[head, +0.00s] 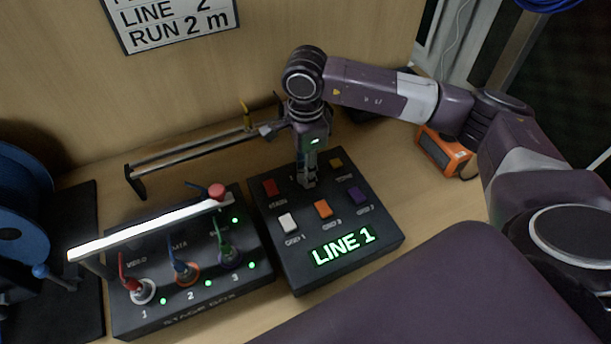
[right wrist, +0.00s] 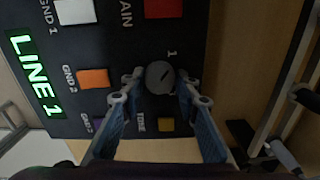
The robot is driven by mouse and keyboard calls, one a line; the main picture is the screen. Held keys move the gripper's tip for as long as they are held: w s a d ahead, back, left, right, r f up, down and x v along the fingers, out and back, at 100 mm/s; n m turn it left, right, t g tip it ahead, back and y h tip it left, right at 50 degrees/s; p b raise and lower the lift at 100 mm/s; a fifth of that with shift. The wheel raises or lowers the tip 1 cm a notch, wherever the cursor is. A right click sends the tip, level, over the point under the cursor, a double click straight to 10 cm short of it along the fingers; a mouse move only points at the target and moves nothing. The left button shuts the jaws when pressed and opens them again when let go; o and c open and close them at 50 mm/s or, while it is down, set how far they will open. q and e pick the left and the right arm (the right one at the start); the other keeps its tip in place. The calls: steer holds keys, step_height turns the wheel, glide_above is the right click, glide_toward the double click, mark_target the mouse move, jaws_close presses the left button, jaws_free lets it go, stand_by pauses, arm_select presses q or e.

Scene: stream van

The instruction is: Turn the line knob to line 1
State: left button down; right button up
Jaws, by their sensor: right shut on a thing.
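The line knob (right wrist: 160,77) is a round grey knob with a dark pointer mark, on the black control box (head: 282,258). A "1" is printed beside it in the right wrist view. The box's display (head: 342,246) reads "LINE 1" in green. My right gripper (head: 308,184) reaches down from above onto the knob and hides most of it in the head view. In the right wrist view its two fingers (right wrist: 156,88) are on either side of the knob, shut on it. My left gripper is not in view.
The box also has red (head: 271,187), white (head: 288,223), orange (head: 323,209), purple (head: 358,195) and yellow buttons. A stage box (head: 190,318) with plugged cables and a white bar stands to the left. A metal rail stand (head: 135,183) is behind. An orange device (head: 443,152) is at right.

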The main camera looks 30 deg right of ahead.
steer(key=shift+w+n+b, duration=0.1)
steer(key=shift+n+b, duration=0.4)
steer(key=shift+n, duration=0.1)
steer(key=shift+r, duration=0.1)
steer(key=o, duration=1.2)
steer(key=shift+c, duration=0.2)
step_height(320, 180, up, 12)
